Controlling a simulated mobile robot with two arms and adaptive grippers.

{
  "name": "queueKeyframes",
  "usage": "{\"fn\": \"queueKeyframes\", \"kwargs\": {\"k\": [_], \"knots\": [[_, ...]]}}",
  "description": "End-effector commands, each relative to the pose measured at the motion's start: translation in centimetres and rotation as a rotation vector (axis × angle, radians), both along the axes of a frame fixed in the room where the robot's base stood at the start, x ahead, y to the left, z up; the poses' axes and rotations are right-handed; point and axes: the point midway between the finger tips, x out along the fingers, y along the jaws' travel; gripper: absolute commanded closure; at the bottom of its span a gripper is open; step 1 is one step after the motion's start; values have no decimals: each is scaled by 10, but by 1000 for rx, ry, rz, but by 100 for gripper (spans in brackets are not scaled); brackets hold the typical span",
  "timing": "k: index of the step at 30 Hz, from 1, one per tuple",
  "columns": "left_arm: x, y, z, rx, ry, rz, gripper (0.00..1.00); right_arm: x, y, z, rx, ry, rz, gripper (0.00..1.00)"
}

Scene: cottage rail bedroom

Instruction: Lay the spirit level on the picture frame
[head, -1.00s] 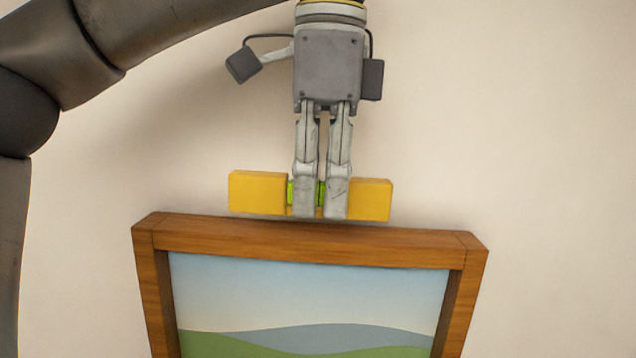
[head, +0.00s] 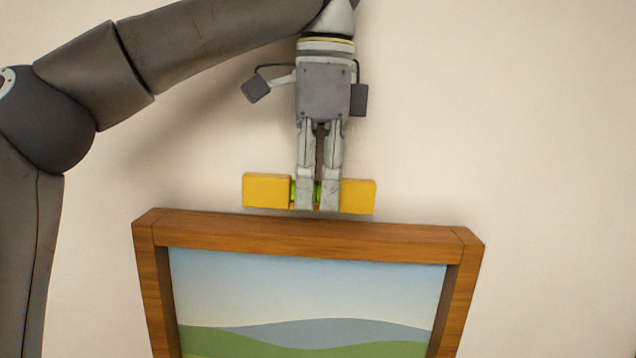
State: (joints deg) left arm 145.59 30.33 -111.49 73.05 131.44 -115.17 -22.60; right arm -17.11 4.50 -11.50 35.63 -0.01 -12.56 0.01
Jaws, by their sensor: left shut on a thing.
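The spirit level (head: 267,190) is a yellow bar with a green vial part in its middle. My left gripper (head: 318,203) points down from above and is shut on its middle, which the fingers partly hide. The wooden picture frame (head: 300,236) hangs on the wall and holds a landscape of sky and hills. The level is just above and behind the frame's top front edge, near the middle; I cannot tell whether it touches the top. The frame's top bar slopes slightly down to the right, and the level tilts slightly the same way. My right gripper is not in view.
The plain cream wall (head: 540,120) is behind everything. There is free room on the right and above the frame. My left arm spans the upper left. The frame's lower part is cut off by the picture's edge.

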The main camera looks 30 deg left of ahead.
Motion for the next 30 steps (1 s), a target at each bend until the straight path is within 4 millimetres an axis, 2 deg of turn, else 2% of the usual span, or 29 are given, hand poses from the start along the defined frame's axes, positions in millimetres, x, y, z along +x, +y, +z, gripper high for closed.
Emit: {"fn": "queueKeyframes", "kwargs": {"k": [3,12,27,28,30], "knots": [[7,3,-4,-1,2,0,100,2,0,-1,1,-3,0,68],[5,4,-24,-1,2,-1,100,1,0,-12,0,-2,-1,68],[5,4,-28,0,0,0,100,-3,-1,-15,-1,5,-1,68],[5,4,-28,0,0,0,79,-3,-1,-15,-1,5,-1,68],[5,4,-28,0,0,0,70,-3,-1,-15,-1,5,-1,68]]}}
